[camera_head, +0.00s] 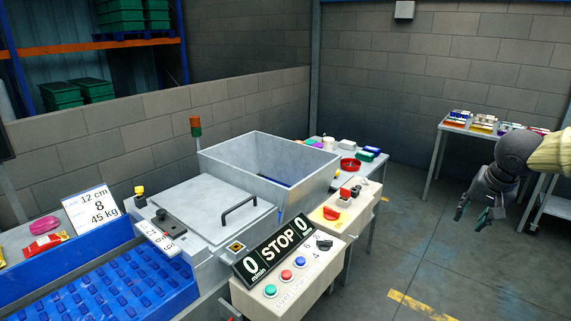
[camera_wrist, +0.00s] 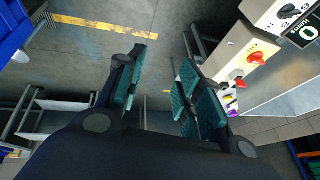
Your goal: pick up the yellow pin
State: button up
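My gripper (camera_head: 471,214) hangs over open floor at the right, far from this piece. In the wrist view my gripper (camera_wrist: 163,58) has its fingers apart, with only floor between them. I cannot make out the yellow pin in the wrist view.
The STOP display (camera_head: 273,248) and the control box with buttons (camera_head: 290,283) stand at the machine's front right. A box with a yellow-and-red switch (camera_head: 335,211) is behind it. A blue conveyor (camera_head: 105,280) lies at the left. Floor (camera_head: 430,250) is clear around my gripper.

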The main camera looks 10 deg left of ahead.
aim_at(139, 190)
jog(key=i, duration=1.05)
jog(key=u, duration=2.45)
